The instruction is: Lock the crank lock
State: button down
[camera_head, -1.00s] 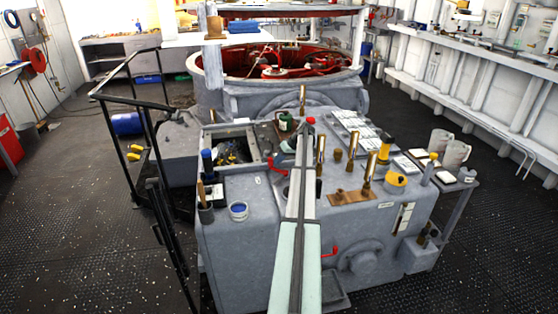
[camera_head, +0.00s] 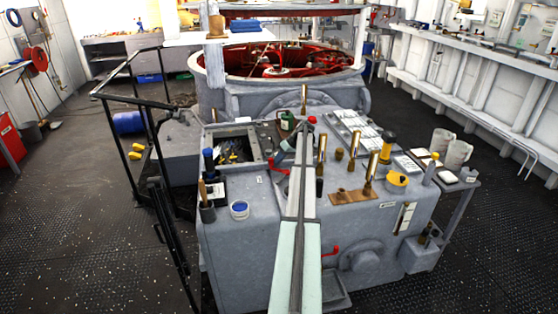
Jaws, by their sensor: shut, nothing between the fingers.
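A small red crank handle (camera_head: 331,250) sticks out of the front face of the grey machine housing (camera_head: 245,265), just right of my arm. A second small red handle (camera_head: 279,171) lies on the housing top, left of my arm and beside a grey fitting (camera_head: 287,147). I cannot tell which of these is the crank lock. My arm stretches from the bottom middle up over the housing top. My gripper (camera_head: 304,143) at its far end is small and mostly hidden by the arm. It is shut and empty. Any contact with the grey fitting is unclear.
An open bin (camera_head: 208,143) with tools, a paint pot (camera_head: 239,210) and brush cup (camera_head: 207,212) stand left of my arm. Brass upright parts on a wooden block (camera_head: 349,197), a yellow tin (camera_head: 397,181) and white jugs (camera_head: 458,154) stand right. A black railing (camera_head: 128,93) borders the left.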

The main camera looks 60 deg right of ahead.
aim_at(274, 169)
jog(key=shift+w+a, duration=0.15)
jog(key=shift+a, duration=1.95)
jog(key=shift+s+d+r, duration=0.2)
jog(key=shift+d+r, duration=0.05)
jog(key=shift+r, duration=0.1)
jog(key=s+d+r, duration=0.2)
jog(key=d+r, duration=0.3)
jog(key=r, duration=0.2)
jog(key=shift+r, duration=0.2)
